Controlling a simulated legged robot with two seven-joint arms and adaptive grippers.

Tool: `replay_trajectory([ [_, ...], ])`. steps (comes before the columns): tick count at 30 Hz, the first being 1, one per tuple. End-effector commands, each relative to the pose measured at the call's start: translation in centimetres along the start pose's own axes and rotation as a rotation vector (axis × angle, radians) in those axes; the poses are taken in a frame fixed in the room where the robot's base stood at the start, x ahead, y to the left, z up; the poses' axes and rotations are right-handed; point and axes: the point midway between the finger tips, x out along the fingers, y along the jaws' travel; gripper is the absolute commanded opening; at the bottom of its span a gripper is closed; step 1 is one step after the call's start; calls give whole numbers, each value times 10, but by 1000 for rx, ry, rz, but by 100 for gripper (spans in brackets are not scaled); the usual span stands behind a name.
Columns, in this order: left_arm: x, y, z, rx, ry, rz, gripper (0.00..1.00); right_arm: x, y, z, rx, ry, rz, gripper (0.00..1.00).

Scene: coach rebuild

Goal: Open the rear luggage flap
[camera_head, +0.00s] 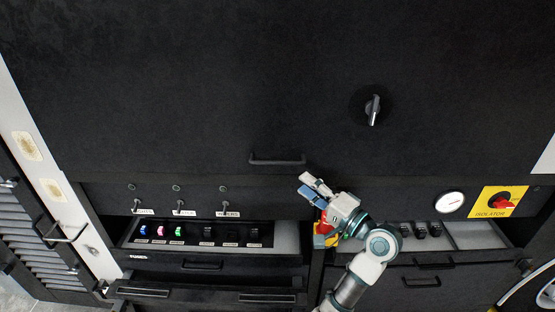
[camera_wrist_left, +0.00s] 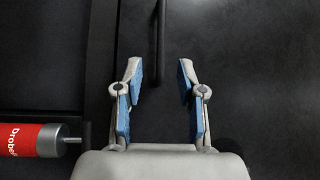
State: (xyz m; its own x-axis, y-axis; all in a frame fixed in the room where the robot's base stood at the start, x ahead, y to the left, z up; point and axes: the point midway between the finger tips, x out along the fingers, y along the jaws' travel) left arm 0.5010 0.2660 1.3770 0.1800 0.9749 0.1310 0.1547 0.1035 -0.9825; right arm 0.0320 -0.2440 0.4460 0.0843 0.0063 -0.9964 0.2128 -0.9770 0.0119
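The rear luggage flap (camera_head: 200,80) appears to be the large black panel filling the upper head view; it looks closed. A black bar handle (camera_head: 277,161) sits near its lower edge, and a silver turn latch (camera_head: 373,110) sits higher to the right. My left gripper (camera_head: 309,186) is just right of and below the handle. In the left wrist view my left gripper (camera_wrist_left: 159,78) is open with blue pads apart and nothing between them. The handle (camera_wrist_left: 160,40) lies ahead, roughly in line with the gap between the fingers. My right gripper is not in view.
Below the flap are toggle switches (camera_head: 178,205), a tray of coloured rocker switches (camera_head: 205,233), a round gauge (camera_head: 450,203) and a yellow isolator plate (camera_head: 514,197). A red cylinder (camera_wrist_left: 30,140) shows beside the gripper. A louvred door (camera_head: 40,235) stands at left.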

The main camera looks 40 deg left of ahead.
Motion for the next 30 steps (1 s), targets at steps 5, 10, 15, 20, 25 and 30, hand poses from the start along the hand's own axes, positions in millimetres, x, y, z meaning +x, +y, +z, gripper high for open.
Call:
replay_trajectory([
  [5, 44, -4, 0, 4, -3, -5, 39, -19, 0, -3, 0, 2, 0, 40],
  [10, 79, -4, -1, 4, -2, -6, 39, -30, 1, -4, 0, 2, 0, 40],
  [15, 102, -3, -1, 5, -1, -5, 39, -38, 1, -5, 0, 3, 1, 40],
  [20, 111, -1, -1, 4, 1, -4, 39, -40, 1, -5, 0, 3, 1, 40],
  [25, 112, 0, -1, 4, 1, -3, 39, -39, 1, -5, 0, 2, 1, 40],
  [30, 112, 0, -1, 4, 1, -3, 19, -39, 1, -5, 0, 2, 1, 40],
])
